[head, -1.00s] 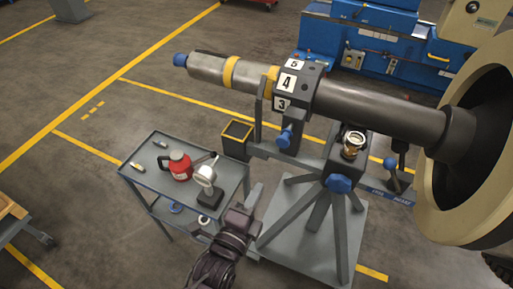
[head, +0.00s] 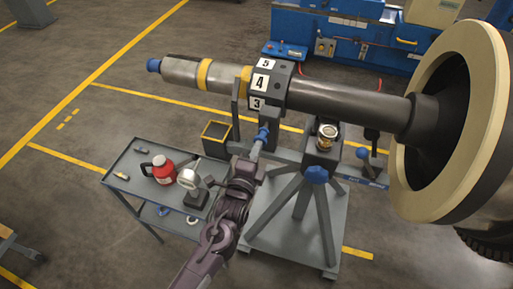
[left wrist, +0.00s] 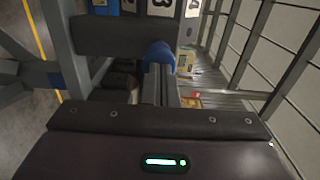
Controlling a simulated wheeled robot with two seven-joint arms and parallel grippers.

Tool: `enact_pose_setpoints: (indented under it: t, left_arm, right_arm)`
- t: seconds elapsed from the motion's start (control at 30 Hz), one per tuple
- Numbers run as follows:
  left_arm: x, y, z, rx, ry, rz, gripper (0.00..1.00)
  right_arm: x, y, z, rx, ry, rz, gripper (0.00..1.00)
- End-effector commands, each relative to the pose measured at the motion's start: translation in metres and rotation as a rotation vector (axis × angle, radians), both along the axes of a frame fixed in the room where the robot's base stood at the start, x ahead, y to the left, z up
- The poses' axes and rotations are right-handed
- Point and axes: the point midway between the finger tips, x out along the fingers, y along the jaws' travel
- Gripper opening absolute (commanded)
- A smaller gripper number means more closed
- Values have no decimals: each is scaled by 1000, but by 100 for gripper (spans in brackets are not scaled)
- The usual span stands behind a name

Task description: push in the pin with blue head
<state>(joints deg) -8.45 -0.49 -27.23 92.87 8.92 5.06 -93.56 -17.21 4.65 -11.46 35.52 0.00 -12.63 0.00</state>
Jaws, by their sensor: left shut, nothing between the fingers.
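The pin's blue head (head: 262,134) sticks out below the numbered black block (head: 268,88) on the rotor stand. My left gripper (head: 257,148) is shut and empty, with its fingertips right at the blue head. In the left wrist view the shut fingers (left wrist: 158,84) point at the blue head (left wrist: 159,53) and overlap its lower part. I cannot tell whether they touch it. The pin's shaft is hidden. My right gripper is not in view.
The long grey rotor shaft (head: 345,101) lies across the stand above my gripper. A grey cart (head: 135,160) with a red container (head: 162,169) stands at the left.

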Motion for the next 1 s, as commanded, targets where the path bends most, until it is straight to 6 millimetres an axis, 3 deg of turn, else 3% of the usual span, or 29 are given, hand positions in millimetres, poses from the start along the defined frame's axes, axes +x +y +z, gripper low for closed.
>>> enact_pose_setpoints:
  t: [0.27,0.6,1.0]
  left_arm:
    - [1,0,-1,0,0,0,0]
    - [37,-12,-1,1,-1,0,0]
    - [39,-12,2,-1,-4,1,0]
  right_arm:
    - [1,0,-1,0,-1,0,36]
    - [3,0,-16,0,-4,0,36]
    - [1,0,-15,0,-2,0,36]
